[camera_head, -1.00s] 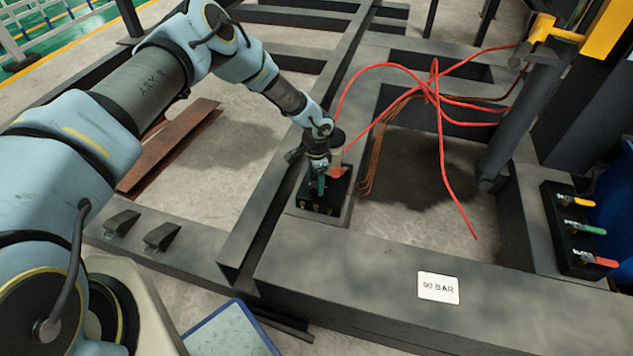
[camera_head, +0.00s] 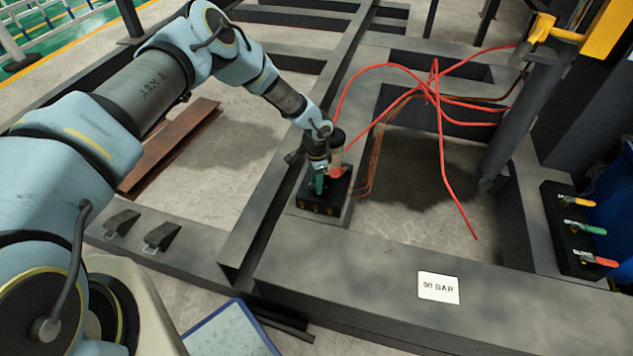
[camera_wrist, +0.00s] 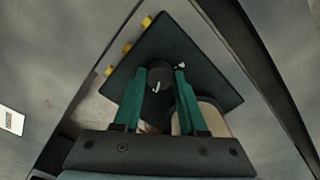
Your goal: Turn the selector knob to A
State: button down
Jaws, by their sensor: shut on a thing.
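The selector knob (camera_wrist: 158,76) is a small dark round knob with a light mark on it, on a black box (camera_wrist: 205,65) with yellow fittings along one edge. In the wrist view my gripper (camera_wrist: 161,80) has its two green fingers on either side of the knob, shut on it. In the head view the black box (camera_head: 318,204) sits on the grey frame, and my gripper (camera_head: 318,184) points down onto it. The gripper hides the knob there. A small white mark shows beside the right finger in the wrist view; I cannot read a letter.
Red hoses (camera_head: 436,95) loop over the frame right of my gripper. A panel (camera_head: 572,228) with yellow, green and red levers stands at the far right. A dark post (camera_head: 520,125) rises at the right.

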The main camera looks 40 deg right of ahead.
dwell(0.4)
jog(key=n+b, duration=0.2)
jog(key=n, duration=0.1)
jog(key=shift+d+n, duration=0.1)
jog(key=shift+n, duration=0.2)
jog(key=n+b, duration=0.1)
jog(key=n, duration=0.2)
jog(key=shift+n, duration=0.3)
jog(key=n+b, duration=0.1)
jog(key=n, duration=0.2)
jog(key=shift+n+b, duration=0.95)
jog(key=shift+n, duration=1.35)
jog(key=shift+c, duration=2.3)
grip_release()
